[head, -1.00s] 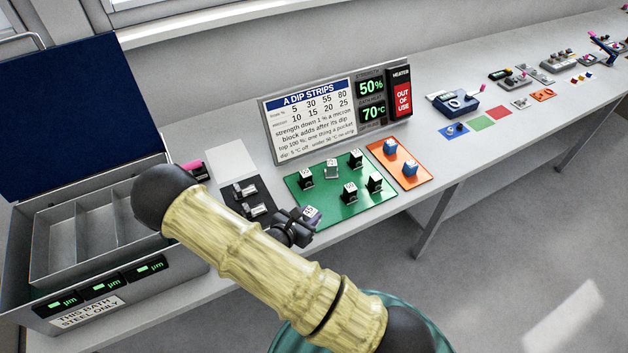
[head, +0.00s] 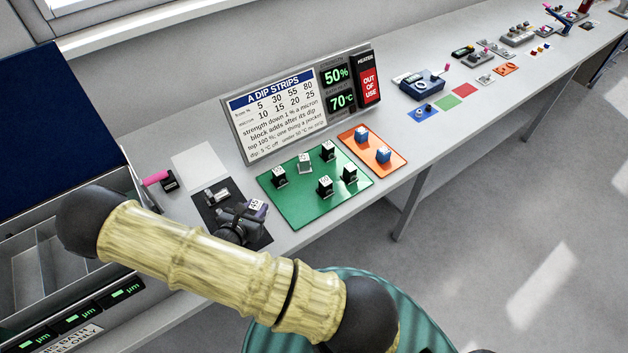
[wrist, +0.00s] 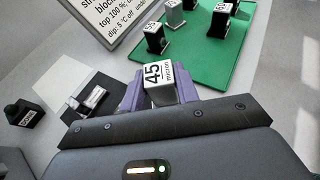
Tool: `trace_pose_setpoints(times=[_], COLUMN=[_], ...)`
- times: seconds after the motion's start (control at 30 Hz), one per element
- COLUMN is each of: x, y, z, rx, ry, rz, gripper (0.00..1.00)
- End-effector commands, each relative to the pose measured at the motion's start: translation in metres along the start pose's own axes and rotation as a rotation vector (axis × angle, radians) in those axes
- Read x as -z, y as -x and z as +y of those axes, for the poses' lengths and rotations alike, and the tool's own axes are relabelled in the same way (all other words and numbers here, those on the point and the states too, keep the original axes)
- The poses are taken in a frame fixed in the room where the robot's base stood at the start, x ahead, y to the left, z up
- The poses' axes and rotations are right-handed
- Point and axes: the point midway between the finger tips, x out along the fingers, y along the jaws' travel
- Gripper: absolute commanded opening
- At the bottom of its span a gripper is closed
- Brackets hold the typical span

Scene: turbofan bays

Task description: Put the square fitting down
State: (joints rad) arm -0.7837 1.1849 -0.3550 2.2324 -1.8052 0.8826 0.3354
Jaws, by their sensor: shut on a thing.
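My gripper (head: 240,222) is shut on a block with a white face marked "45 micron" (wrist: 160,74). The purple fingers clasp it from both sides in the wrist view. In the head view the block (head: 257,206) is above the front right part of the black mat (head: 264,238). I cannot tell whether it touches the mat. A small metal fitting (head: 216,196) lies on the mat behind my gripper, and it also shows in the wrist view (wrist: 94,97). My gripper and arm hide part of the mat. No piece is clearly recognizable as a square fitting.
A green mat (head: 291,216) with several number-topped blocks lies just right. An orange mat (head: 388,168) carries two blue-sided blocks. A white sheet (head: 200,165), a pink-handled object (head: 158,180) and the open bath case (head: 138,193) are to the left. The sign (head: 285,115) stands behind.

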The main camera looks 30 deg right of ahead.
Motion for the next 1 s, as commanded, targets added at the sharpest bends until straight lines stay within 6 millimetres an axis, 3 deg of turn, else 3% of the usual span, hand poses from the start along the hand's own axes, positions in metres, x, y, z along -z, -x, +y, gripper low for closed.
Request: trace_pose_setpoints(times=[0.27,0.5,0.7,1.0], x=[-0.025,-0.066,-0.085,-0.088], y=[-0.035,-0.069,-0.075,-0.074], z=[-0.012,-0.057,-0.081,-0.083], rx=[0.176,0.458,0.576,0.582], ry=[-0.090,-0.205,-0.243,-0.242], rz=[0.001,0.000,0.000,0.000], gripper=[0.01,0.01,0.01,0.01])
